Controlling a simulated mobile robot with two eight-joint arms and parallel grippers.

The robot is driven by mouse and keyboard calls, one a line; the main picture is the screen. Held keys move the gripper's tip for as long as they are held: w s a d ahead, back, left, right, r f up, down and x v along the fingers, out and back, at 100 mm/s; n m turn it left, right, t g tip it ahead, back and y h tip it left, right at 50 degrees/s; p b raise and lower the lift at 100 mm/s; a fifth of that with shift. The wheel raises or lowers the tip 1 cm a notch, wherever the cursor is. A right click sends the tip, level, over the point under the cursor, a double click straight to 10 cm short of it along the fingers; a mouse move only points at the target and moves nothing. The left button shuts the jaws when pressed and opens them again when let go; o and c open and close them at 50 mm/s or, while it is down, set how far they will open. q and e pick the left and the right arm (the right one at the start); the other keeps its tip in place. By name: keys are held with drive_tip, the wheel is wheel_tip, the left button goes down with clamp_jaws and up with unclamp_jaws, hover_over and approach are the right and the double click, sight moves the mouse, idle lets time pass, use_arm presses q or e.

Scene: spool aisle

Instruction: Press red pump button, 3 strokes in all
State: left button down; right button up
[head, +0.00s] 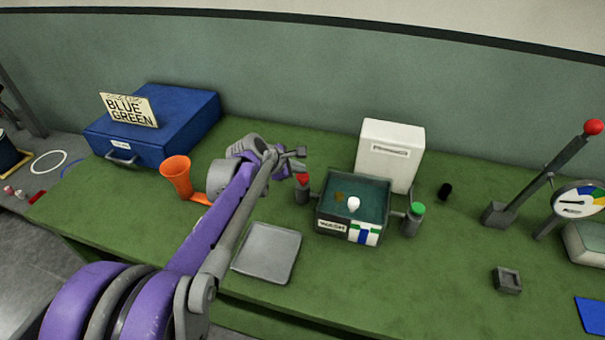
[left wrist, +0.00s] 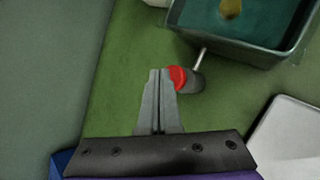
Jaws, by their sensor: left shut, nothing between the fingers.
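The red pump button (head: 303,178) tops a small dark grey cylinder (head: 302,196) at the left side of the open box (head: 353,206) on the green table. My left gripper (head: 300,159) is shut and empty, just above the red button in the head view. In the left wrist view the shut fingertips (left wrist: 158,76) lie beside the red button (left wrist: 178,77), partly overlapping its left edge in the picture. I cannot tell whether they touch it. A thin rod joins the cylinder to the box. My right gripper is not in view.
A green-topped cylinder (head: 412,218) stands at the box's right side. A white panel (head: 390,154) stands behind the box, and a grey tray (head: 267,252) lies in front. An orange funnel (head: 177,176) and blue case (head: 154,131) are left; a red-knobbed lever (head: 545,172) is right.

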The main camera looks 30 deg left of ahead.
sight(299, 177)
use_arm(q)
wheel_tip(299, 177, up, 6)
drive_tip(key=p, duration=0.3)
drive_tip(key=shift+f+p, duration=0.15)
drive_tip(key=shift+p, duration=0.15)
drive_tip(key=shift+f, duration=0.1)
idle(0.3)
drive_tip(key=s+d+f+m+g, duration=0.2)
drive_tip(key=s+d+m, duration=0.8)
drive_tip(key=s+d, duration=0.15)
drive_tip(key=s+d+f+m+y, duration=0.1)
drive_tip(key=s+d+f+m, duration=0.1)
drive_tip(key=s+m, duration=0.5)
drive_tip(key=s+d+f+m+g+p, duration=0.1)
drive_tip(key=s+d+f+m, duration=0.1)
drive_tip(key=s+f+m, duration=0.2)
drive_tip(key=s+m, duration=0.3)
drive_tip(key=s, duration=0.2)
drive_tip(key=shift+f+m+g+y, duration=0.3)
drive_tip(key=shift+f+m+y, duration=0.05)
drive_tip(key=shift+m+y, duration=0.05)
drive_tip(key=shift+s, duration=0.1)
